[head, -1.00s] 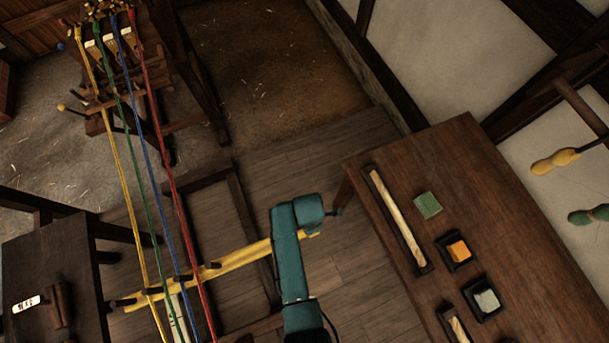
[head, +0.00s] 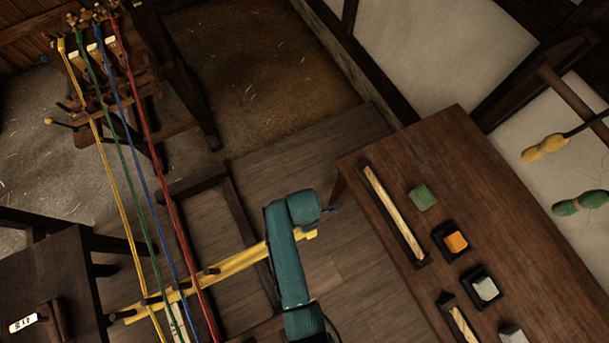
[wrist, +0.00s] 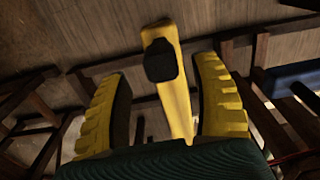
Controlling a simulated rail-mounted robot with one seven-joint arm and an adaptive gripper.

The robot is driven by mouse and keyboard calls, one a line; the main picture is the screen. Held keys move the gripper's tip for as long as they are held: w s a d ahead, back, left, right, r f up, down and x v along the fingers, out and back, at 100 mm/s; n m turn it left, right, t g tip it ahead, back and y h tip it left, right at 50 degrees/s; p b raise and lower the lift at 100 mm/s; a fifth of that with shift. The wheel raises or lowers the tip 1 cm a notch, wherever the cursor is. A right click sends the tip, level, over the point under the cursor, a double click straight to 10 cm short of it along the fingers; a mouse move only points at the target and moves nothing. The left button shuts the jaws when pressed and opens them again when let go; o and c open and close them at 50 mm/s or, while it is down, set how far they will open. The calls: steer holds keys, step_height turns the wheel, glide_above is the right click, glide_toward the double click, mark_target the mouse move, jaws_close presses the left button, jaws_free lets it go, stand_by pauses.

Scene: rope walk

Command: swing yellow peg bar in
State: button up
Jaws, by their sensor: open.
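The yellow peg bar (head: 232,265) lies slantwise at lower middle in the head view, with short dark pegs along it. Yellow, green, blue and red ropes cross its left part. My teal arm covers part of its right end. In the wrist view the bar (wrist: 181,105) runs between the two yellow fingers of my gripper (wrist: 162,95), with a dark knob (wrist: 160,60) on it near the fingertips. The fingers are open, with a gap visible on both sides of the bar. In the head view my arm hides the fingers, at least in part.
A wooden table (head: 485,185) on the right holds a long tray (head: 395,215), a green block (head: 422,197) and small dark trays. A peg stand (head: 110,95) anchors the ropes at upper left. Another table (head: 40,275) stands at lower left.

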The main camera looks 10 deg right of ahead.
step_height(320, 180, up, 9)
steer(key=shift+f, duration=0.2)
stand_by(0.4)
